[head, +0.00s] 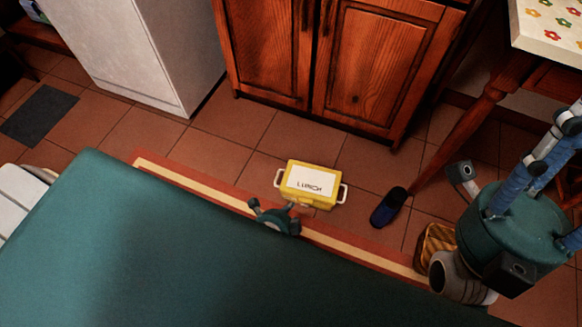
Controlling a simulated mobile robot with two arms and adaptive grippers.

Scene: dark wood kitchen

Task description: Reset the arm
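My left gripper (275,206) shows past the edge of a large teal part of my own body that fills the lower left of the head view. Its two dark fingers are spread apart, with nothing seen between them. In the picture it lies just below a yellow lunch box (325,201) with a white "LUNCH" label and pale side handles. The box is on the floor. I cannot tell the gripper's height above it. A teal and grey part with blue banded tubes at the right looks like mine. No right gripper fingers can be made out.
A blue slipper (388,208) and a wicker basket (436,241) are on the floor right of the box. A wooden cabinet (372,65) and white appliance (150,50) stand behind. A table (545,30) is upper right. A yellow-striped red rug (160,163) lies partly under me.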

